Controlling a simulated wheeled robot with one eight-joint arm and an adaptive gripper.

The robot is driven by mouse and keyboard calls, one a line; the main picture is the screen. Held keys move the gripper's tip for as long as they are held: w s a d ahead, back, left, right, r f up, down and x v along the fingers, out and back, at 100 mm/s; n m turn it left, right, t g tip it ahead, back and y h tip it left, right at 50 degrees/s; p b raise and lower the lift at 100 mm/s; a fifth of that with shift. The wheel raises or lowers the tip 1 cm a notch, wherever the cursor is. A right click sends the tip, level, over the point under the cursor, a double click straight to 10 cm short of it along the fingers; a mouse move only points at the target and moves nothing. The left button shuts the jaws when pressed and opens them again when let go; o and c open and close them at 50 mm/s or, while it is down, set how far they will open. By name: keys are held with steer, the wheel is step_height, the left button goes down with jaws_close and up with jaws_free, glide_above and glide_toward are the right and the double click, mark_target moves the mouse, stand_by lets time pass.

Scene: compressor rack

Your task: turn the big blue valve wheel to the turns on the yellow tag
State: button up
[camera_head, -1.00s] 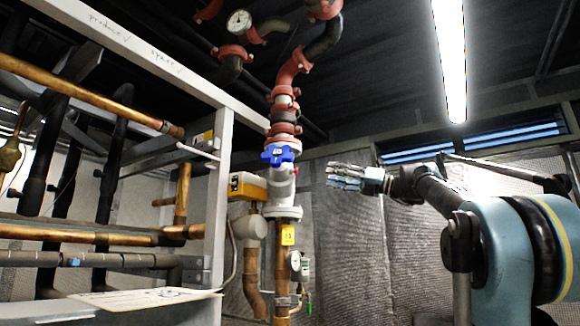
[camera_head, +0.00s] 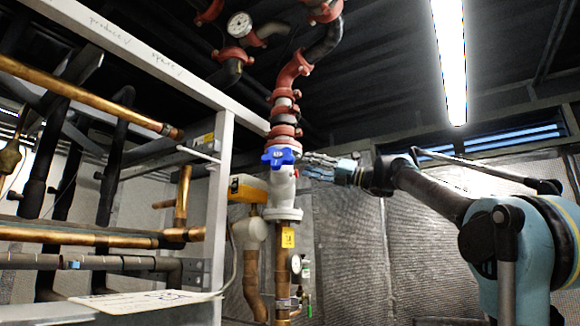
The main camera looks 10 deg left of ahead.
mark_target(290, 161)
steer(key=shift+x, duration=4.15)
steer(key=shift+c, duration=0.6)
jaws_close()
